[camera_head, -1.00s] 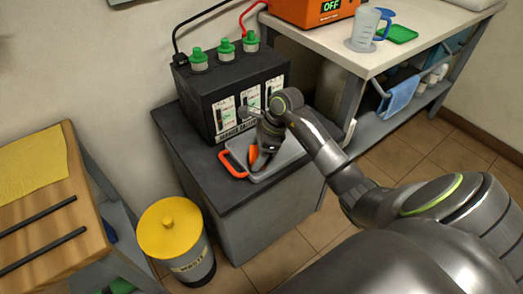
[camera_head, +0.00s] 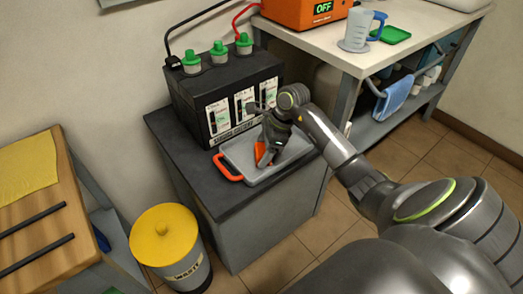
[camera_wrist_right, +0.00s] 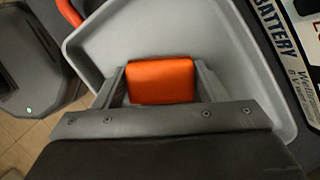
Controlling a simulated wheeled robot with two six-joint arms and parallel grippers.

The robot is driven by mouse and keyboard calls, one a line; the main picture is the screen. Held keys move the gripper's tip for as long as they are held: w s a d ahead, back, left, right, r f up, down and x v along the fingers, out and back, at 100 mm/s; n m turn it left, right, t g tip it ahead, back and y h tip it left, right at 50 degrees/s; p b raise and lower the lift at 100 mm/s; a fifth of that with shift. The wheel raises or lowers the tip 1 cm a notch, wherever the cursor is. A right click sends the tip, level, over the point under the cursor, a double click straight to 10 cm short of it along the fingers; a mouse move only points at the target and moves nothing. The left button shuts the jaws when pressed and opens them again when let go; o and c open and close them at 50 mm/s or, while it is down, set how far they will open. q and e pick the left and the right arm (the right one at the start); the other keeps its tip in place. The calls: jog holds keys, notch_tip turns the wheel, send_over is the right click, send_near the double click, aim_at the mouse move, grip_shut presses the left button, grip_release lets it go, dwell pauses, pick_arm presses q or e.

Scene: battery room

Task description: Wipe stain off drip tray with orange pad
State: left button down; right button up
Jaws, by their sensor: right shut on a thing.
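The grey drip tray (camera_head: 240,152) with an orange handle (camera_head: 227,167) lies on the dark cabinet top in front of the black battery (camera_head: 221,120). My right gripper (camera_head: 266,154) is over the tray, pointing down, shut on the orange pad (camera_head: 260,151). In the right wrist view the pad (camera_wrist_right: 161,80) sits between the two fingers, with the tray (camera_wrist_right: 215,42) beneath it. I cannot tell whether the pad touches the tray floor. No stain is visible on the tray parts that show; my gripper hides some of it. My left gripper is out of view.
The battery, with green caps and black and red cables, stands directly behind the tray. A yellow-lidded waste bin (camera_head: 164,236) stands at the cabinet's left. A wooden-topped cart (camera_head: 62,210) is at far left. A white bench (camera_head: 405,45) holds an orange charger (camera_head: 310,10) and a jug.

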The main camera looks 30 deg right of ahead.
jog(key=shift+s+d+f, duration=0.1)
jog(key=shift+s+d, duration=0.05)
jog(key=shift+r+p, duration=1.4)
jog(key=shift+r, duration=1.55)
jog(key=shift+r, duration=0.1)
jog(key=shift+r+p, duration=0.5)
jog(key=shift+r, duration=0.9)
